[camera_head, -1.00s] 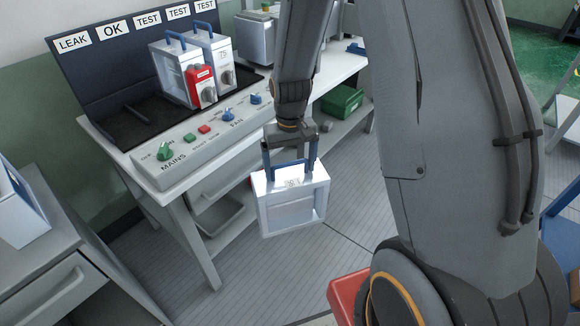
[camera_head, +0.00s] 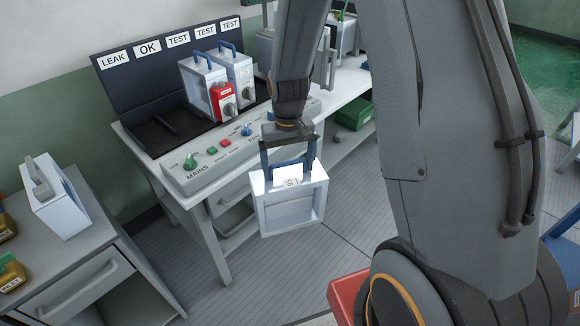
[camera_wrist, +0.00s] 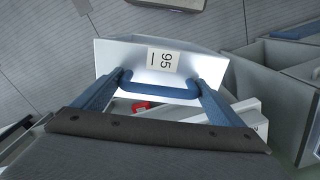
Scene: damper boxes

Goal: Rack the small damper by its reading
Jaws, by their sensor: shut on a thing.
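My gripper (camera_head: 289,158) is shut on the blue handle of a white, open-framed damper box (camera_head: 262,215). The box hangs upright over the floor, in front of the bench. In the wrist view the held damper's top (camera_wrist: 120,60) carries a white label that seems to read 95, and its blue handle (camera_wrist: 165,90) lies between my fingers. The dark rack (camera_head: 150,95) on the bench has slots labelled LEAK, OK and TEST. Two white boxes with blue handles stand at its right: the front one (camera_head: 196,88) has a red unit, the rear one (camera_head: 237,68) a dark knob.
A control panel (camera_head: 215,160) marked MAINS with knobs and buttons runs along the bench front. A grey cabinet (camera_head: 70,260) at left holds a white box (camera_head: 58,200) and yellowish items. A red object (camera_head: 345,295) sits near my base. The rack's left part looks clear of boxes.

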